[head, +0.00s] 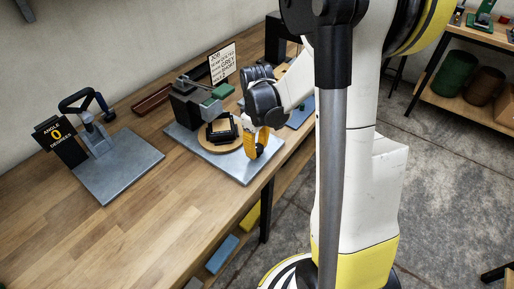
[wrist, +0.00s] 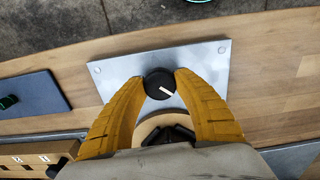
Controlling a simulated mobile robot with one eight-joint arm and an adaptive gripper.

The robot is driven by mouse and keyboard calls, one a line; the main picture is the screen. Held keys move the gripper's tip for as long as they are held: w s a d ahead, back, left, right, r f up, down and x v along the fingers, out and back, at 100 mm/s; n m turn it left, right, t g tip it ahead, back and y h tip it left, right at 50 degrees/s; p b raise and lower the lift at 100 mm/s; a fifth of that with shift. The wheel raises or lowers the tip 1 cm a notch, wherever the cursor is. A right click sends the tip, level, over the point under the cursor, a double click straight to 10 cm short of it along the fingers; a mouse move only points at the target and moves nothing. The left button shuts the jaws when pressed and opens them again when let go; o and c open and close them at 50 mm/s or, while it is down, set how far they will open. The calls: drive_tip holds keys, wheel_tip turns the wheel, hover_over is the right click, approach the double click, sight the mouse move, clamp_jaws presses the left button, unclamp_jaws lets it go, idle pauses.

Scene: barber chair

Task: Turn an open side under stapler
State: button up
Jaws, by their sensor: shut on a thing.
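My gripper (head: 259,146), with yellow fingers, is at the front right of a grey metal plate (head: 247,175). In the wrist view my gripper (wrist: 161,80) is shut on a round black knob (wrist: 160,88) with a white pointer line, on the plate's surface (wrist: 205,65). Beside the knob is a round wooden turntable (head: 216,147) carrying a black open-framed piece (head: 221,128). The stapler (head: 193,103), a dark grey machine with a green part, stands behind the turntable. The knob is hidden by my fingers in the head view. The piece's open side cannot be made out clearly.
A sign (head: 222,62) with job text stands behind the stapler. Bare bench (head: 130,225) lies in front. A shelf with bins (head: 455,72) stands at right.

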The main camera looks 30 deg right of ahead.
sight(257, 147)
drive_tip(key=n, duration=0.4)
drive_tip(key=shift+n, duration=2.2)
drive_tip(key=o, duration=1.2)
drive_tip(key=shift+o, duration=0.2)
wheel_tip(257, 147, up, 12)
